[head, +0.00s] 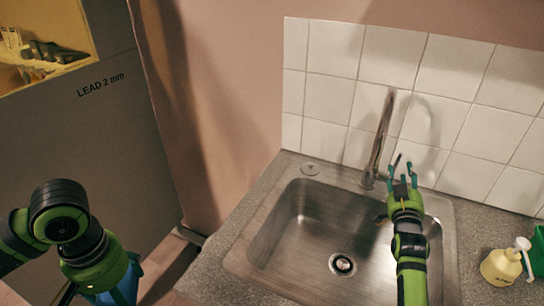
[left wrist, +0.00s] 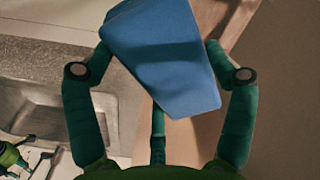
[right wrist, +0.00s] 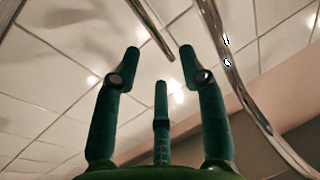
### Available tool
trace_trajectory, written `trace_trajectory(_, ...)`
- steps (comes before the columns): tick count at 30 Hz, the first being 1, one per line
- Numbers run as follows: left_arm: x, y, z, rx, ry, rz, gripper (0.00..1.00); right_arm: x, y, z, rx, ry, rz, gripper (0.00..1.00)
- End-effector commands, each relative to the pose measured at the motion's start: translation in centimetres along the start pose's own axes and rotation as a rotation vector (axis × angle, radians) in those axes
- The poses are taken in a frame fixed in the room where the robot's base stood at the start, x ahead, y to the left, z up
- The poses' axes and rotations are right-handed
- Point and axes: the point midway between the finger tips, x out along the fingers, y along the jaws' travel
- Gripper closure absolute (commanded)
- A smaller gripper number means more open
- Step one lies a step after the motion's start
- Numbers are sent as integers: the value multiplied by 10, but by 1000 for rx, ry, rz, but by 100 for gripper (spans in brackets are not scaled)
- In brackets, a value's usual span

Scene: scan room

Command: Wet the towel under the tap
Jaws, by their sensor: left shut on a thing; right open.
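The blue folded towel (left wrist: 165,65) is held between the fingers of my left gripper (left wrist: 160,70), which is shut on it. In the head view a bit of the towel (head: 127,283) shows at the lower left, outside the sink and left of the counter. My right gripper (head: 402,172) is open and empty, beside the tap (head: 380,145) on its right, over the back of the sink. In the right wrist view the curved metal spout (right wrist: 240,85) passes right of the fingers. The steel sink (head: 310,220) is empty, and I see no water running.
White tiles (head: 400,60) back the sink.

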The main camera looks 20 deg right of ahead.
Motion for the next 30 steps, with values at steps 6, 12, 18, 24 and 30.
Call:
trace_trajectory(6, 0, 0, 0, 0, 0, 0, 42, -42, 0, 0, 0, -1, 0, 58)
trace_trajectory(12, 0, 0, 0, 0, 0, 0, 42, -58, 0, -1, 0, 2, 0, 58)
trace_trajectory(18, 0, 0, 0, 0, 0, 0, 42, -60, 0, -1, 0, 2, 0, 58)
trace_trajectory(24, -3, 0, 0, 0, 1, 0, 42, -59, 0, -4, 0, 2, 0, 58)
trace_trajectory(30, -30, 0, 0, 0, 1, 0, 42, -56, -1, -30, 0, 3, 0, 58)
